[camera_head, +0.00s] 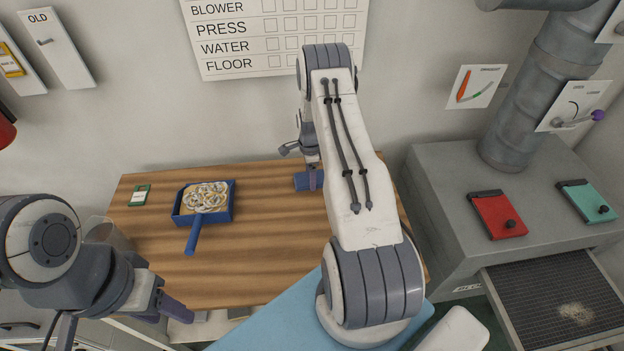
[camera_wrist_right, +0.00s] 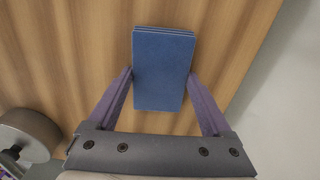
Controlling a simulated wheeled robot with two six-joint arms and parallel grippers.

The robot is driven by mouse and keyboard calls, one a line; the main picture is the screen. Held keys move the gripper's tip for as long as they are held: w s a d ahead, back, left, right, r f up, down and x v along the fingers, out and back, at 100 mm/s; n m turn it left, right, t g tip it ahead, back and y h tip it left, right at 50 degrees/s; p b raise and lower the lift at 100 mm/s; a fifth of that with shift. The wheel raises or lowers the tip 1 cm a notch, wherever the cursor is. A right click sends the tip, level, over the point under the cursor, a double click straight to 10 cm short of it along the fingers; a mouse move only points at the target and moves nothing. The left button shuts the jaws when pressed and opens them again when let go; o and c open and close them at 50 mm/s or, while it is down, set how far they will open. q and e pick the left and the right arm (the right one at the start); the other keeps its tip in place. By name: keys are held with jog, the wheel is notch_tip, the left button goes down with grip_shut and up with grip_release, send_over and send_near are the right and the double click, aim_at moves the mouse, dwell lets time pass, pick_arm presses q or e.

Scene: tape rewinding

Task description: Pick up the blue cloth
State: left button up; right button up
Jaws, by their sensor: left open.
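The blue cloth (camera_wrist_right: 162,70) is a folded, layered rectangle over the wooden table in the right wrist view. In the head view, the blue cloth (camera_head: 301,182) shows near the table's back edge, partly hidden by my right arm. My right gripper (camera_wrist_right: 161,75) has one purple finger on each side of the cloth, at or very near its edges. I cannot tell whether the fingers press on it. In the head view, my right gripper (camera_head: 311,177) is mostly hidden by its arm. My left gripper (camera_head: 174,307) is open at the table's front left edge, away from the cloth.
A blue dustpan-shaped tray (camera_head: 191,232) with pale rings stands left on the wooden table (camera_head: 262,257). A grey machine (camera_head: 450,210) stands to the right. The table between tray and cloth is clear.

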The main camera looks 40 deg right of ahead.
jog(key=shift+r, duration=0.15)
jog(key=shift+r+b, duration=0.45)
jog(key=shift+r, duration=0.1)
notch_tip(320, 180, up, 3)
jog(key=shift+w+f+b, duration=0.1)
jog(key=shift+f+b, duration=0.1)
jog(key=shift+b, duration=0.6)
jog(key=shift+s+d+r+b, duration=0.6)
jog(key=shift+s+d+r, duration=0.6)
jog(key=shift+s+d, duration=0.2)
jog(key=shift+s+d+r+b, duration=0.65)
jog(key=shift+s+d+r, duration=0.55)
jog(key=shift+s, duration=0.25)
jog(key=shift+s+d+r+b, duration=0.6)
jog(key=shift+s+d+r, duration=0.55)
jog(key=shift+s+d, duration=0.3)
